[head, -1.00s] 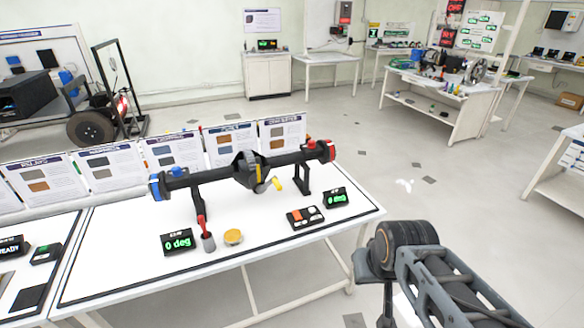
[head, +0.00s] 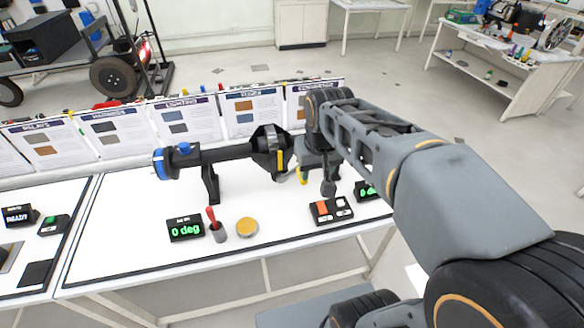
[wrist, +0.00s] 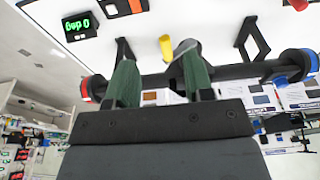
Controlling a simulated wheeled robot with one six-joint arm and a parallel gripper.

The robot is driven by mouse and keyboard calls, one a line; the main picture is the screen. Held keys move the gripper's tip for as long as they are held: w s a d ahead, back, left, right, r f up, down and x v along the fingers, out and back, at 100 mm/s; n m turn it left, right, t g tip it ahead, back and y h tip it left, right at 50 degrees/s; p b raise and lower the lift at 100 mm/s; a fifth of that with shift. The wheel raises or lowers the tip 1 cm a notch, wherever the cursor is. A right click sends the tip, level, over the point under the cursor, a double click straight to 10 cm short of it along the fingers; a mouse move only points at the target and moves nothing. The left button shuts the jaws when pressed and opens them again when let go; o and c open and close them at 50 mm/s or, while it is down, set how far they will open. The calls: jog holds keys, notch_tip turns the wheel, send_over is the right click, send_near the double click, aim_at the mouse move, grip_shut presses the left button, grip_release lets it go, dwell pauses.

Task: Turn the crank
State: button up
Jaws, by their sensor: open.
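The crank is on the middle housing of a black axle (head: 225,153) on the white table. Its yellow handle (head: 302,176) shows in the head view just left of my gripper (head: 315,180), which is open and hides part of the axle's right side. In the wrist view the yellow handle (wrist: 166,47) and grey crank arm (wrist: 183,49) appear between the green fingertips of my gripper (wrist: 160,62). I cannot tell whether the fingers touch the handle. The left display (head: 185,229) reads 0 deg. The right display (head: 367,190) is partly hidden by my arm.
Information panels (head: 190,118) line the back edge. Bare white tabletop lies left of the axle.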

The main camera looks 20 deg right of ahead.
jog(key=w+r+g, duration=0.2)
jog(key=w, duration=0.8)
notch_tip(320, 180, down, 14)
jog(key=shift+r, duration=0.2)
grip_shut()
